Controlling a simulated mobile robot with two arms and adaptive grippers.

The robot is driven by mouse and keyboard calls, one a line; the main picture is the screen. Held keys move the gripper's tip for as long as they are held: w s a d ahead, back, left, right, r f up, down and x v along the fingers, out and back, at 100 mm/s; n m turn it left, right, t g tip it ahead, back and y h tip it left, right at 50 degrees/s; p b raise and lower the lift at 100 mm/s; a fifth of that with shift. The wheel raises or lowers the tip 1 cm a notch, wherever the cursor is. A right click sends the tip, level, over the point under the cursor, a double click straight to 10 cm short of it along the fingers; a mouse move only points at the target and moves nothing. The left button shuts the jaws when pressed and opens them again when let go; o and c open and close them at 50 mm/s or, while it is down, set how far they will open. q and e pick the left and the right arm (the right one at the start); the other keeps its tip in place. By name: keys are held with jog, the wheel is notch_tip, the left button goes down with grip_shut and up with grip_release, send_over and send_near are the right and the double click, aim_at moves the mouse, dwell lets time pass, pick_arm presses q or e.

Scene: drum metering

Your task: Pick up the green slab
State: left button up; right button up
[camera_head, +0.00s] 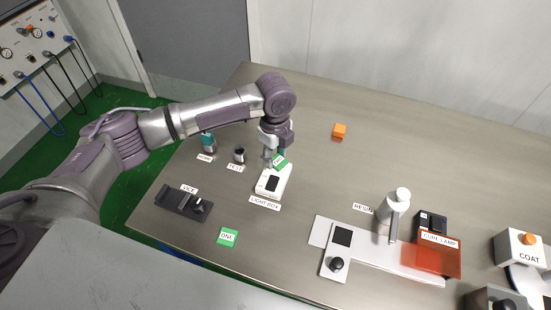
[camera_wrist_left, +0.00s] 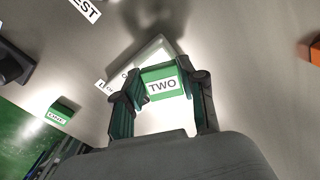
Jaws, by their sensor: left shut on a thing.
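A green slab (camera_head: 281,161) labelled TWO is in the jaws of my left gripper (camera_head: 272,158). In the left wrist view this slab (camera_wrist_left: 159,84) sits between the two fingers of the gripper (camera_wrist_left: 162,90), its label facing the camera. The slab is at the back end of the white light box (camera_head: 270,184); I cannot tell whether it touches it. A second green slab (camera_head: 227,238), labelled ONE, lies on the table near the front edge, and also shows at left in the left wrist view (camera_wrist_left: 61,112). My right gripper is not in view.
The vice (camera_head: 178,202) is left of the light box. Small containers stand behind it, one teal-topped (camera_head: 208,140) and one dark (camera_head: 239,155). An orange cube (camera_head: 339,130) is at the back. The white bottle (camera_head: 397,205) and orange-screened lamp (camera_head: 432,258) are at right. The table's middle is clear.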

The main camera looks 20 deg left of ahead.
pick_arm(q)
notch_tip(320, 180, up, 3)
jog(key=shift+f+b, duration=0.1)
jog(key=shift+b, duration=0.2)
jog(key=d+r+b, duration=0.2)
jog(key=d+r, duration=0.5)
jog(key=d, duration=0.4)
jog(key=shift+s+d, duration=0.25)
jog(key=shift+d, duration=0.05)
